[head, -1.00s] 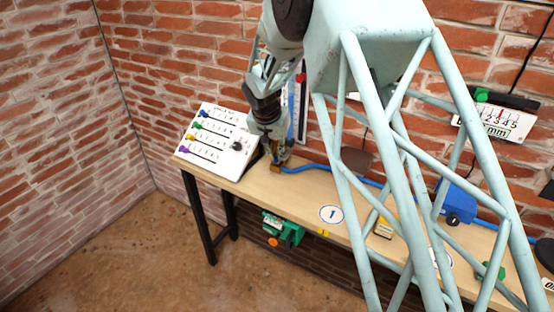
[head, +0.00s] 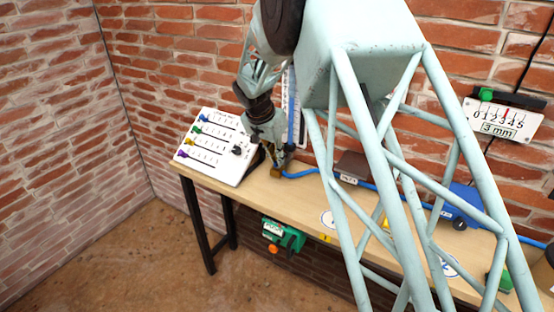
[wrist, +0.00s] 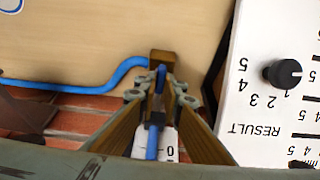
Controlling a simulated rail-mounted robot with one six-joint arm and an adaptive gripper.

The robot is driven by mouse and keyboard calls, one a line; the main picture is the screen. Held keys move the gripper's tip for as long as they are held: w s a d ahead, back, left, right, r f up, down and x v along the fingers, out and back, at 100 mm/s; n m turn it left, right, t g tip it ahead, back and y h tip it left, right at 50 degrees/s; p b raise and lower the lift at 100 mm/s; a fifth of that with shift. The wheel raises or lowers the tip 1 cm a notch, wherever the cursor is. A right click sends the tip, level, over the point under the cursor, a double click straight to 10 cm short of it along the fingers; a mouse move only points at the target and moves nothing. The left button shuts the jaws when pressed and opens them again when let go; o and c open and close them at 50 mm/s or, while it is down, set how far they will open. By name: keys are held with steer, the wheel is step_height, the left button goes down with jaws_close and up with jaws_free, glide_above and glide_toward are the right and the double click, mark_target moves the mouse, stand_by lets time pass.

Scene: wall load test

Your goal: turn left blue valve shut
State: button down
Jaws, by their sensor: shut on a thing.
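A small brass block (head: 276,172) sits at the left part of the wooden bench, at the end of a blue hose (head: 301,174). It also shows in the wrist view (wrist: 162,57). My gripper (head: 280,163) points down at this block. In the wrist view its fingers (wrist: 161,84) are closed on a narrow blue part (wrist: 161,74), seemingly the left blue valve, next to the block. The fingers hide most of this part, so its turn angle cannot be told.
A white panel (head: 215,158) with coloured sliders and a black knob (wrist: 284,73) stands close left of my gripper. A gauge with a blue vertical tube (head: 291,105) is behind it. A blue box (head: 461,205), a wall display (head: 500,120) reading 3 mm and a green device (head: 283,235) are farther off.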

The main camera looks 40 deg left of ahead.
steer(key=c, duration=2.7)
jaws_free()
steer(key=shift+c, duration=0.2)
steer(key=v, duration=1.2)
